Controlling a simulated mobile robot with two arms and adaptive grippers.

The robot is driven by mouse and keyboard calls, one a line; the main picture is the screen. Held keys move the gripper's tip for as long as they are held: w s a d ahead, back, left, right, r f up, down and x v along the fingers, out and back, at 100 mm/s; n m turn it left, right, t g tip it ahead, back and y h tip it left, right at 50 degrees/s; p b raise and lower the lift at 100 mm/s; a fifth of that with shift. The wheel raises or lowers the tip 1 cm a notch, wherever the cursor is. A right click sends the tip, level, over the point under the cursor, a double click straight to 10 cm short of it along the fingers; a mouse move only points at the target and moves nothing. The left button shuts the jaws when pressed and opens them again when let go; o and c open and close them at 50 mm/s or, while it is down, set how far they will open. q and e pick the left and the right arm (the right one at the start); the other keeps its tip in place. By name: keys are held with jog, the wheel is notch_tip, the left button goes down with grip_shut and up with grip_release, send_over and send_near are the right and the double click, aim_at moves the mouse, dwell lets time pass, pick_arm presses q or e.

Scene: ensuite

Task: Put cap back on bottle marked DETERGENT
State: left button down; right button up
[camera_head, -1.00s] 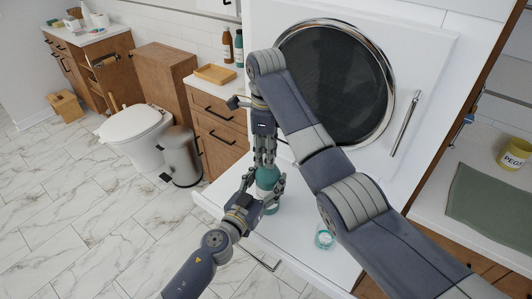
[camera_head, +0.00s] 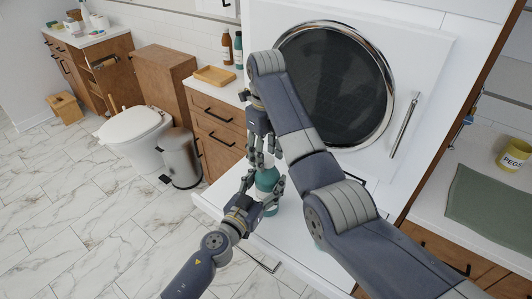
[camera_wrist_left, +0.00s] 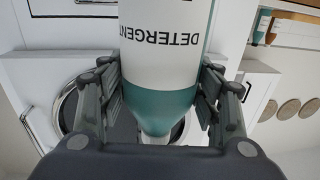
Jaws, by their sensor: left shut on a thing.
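The teal bottle (camera_head: 267,180) stands upright on the white ledge below the round door. My left gripper (camera_head: 258,192) is shut around its body. In the left wrist view the bottle (camera_wrist_left: 160,75) appears inverted between the fingers, its white label reading DETERGENT. My right gripper (camera_head: 263,150) is just above the bottle top, pointing down, with its fingers spread apart. I see no cap between them, but the view there is small. The cap is not clearly visible; my right arm covers part of the ledge.
The round dark door (camera_head: 335,85) is behind my right arm. A yellow PEGS tin (camera_head: 514,155) and green mat (camera_head: 490,208) lie on the right counter. A wooden tray (camera_head: 214,75) and two bottles are at the back. A bin (camera_head: 180,158) stands left on open floor.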

jog(key=shift+w+r, duration=0.1)
jog(key=shift+r, duration=2.1)
jog(key=shift+c, duration=0.3)
